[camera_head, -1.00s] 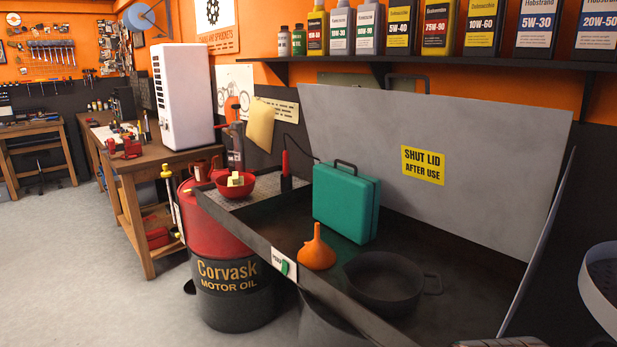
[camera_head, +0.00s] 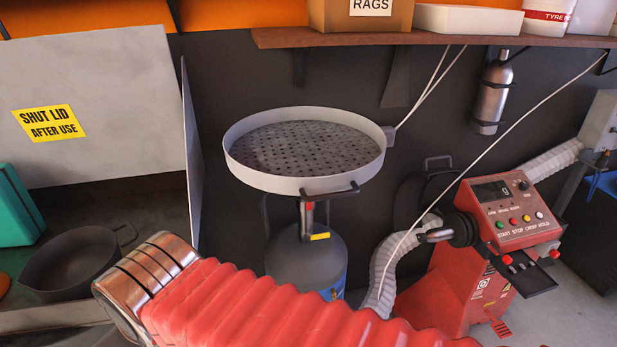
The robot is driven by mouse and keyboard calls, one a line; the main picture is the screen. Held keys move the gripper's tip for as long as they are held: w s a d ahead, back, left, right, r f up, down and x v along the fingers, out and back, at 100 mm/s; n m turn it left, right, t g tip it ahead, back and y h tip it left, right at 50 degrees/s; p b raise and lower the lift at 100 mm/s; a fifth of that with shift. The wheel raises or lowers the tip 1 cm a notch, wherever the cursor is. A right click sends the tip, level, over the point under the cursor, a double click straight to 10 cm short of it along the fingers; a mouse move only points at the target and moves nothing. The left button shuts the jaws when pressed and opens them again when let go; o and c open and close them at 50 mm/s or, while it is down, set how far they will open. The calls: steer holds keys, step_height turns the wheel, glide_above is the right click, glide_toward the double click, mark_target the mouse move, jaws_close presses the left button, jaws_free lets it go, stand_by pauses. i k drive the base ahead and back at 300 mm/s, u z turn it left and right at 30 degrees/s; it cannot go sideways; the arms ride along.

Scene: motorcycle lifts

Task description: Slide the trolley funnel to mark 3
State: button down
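The trolley funnel is a wide, round, pale pan (camera_head: 268,182) with a dark perforated plate inside and a dark bar handle at its front rim. It sits level on a post (camera_head: 306,222) above a grey tank (camera_head: 310,262). A red-tipped part and a yellow piece (camera_head: 319,237) show on the post. I cannot make out any numbered marks. The lower tank is hidden behind a red ribbed sleeve in the foreground. My gripper is not in view.
A red machine (camera_head: 455,280) with a button panel stands at right, with pale ribbed hoses (camera_head: 388,268) beside it. A brown shelf (camera_head: 440,39) with boxes runs above. At left are the raised grey lid (camera_head: 105,110), a dark pan (camera_head: 75,258) and a green case (camera_head: 15,212).

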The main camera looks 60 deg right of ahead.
mark_target(314, 153)
steer(key=z, duration=1.85)
steer(key=k, duration=0.45)
steer(key=z, duration=0.25)
steer(key=i, duration=0.5)
